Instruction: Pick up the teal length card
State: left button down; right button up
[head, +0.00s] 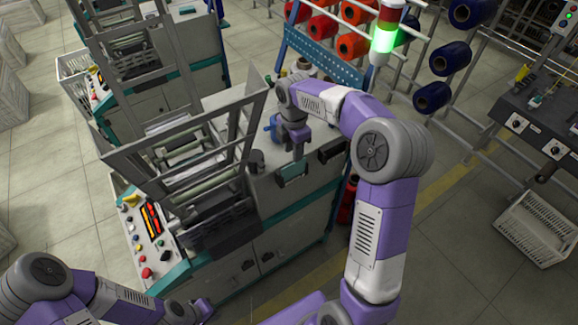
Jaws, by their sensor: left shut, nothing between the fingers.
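What looks like the teal length card (293,171) is a small dark-teal rectangle at the top front edge of the grey winding machine (285,215). My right gripper (297,153) points down just above and behind it. Its fingers are small and dark here, and I cannot tell whether they are apart or touch the card. My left gripper (203,309) is low at the bottom edge, in front of the machine, shut and empty, far from the card.
A dark holder (332,149) sits right of the card. A blue object (272,126) stands behind my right gripper. The machine's tilted frame (185,150) rises to the left, above a button panel (148,235). A lit green signal lamp (384,40) stands behind.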

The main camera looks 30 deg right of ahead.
aim_at(294, 171)
jog(key=f, duration=0.3)
jog(key=f+b, duration=0.1)
jog(key=f, duration=0.1)
jog(key=shift+s+a, duration=0.1)
jog(key=shift+s, duration=0.2)
jog(key=shift+f, duration=0.4)
grip_shut()
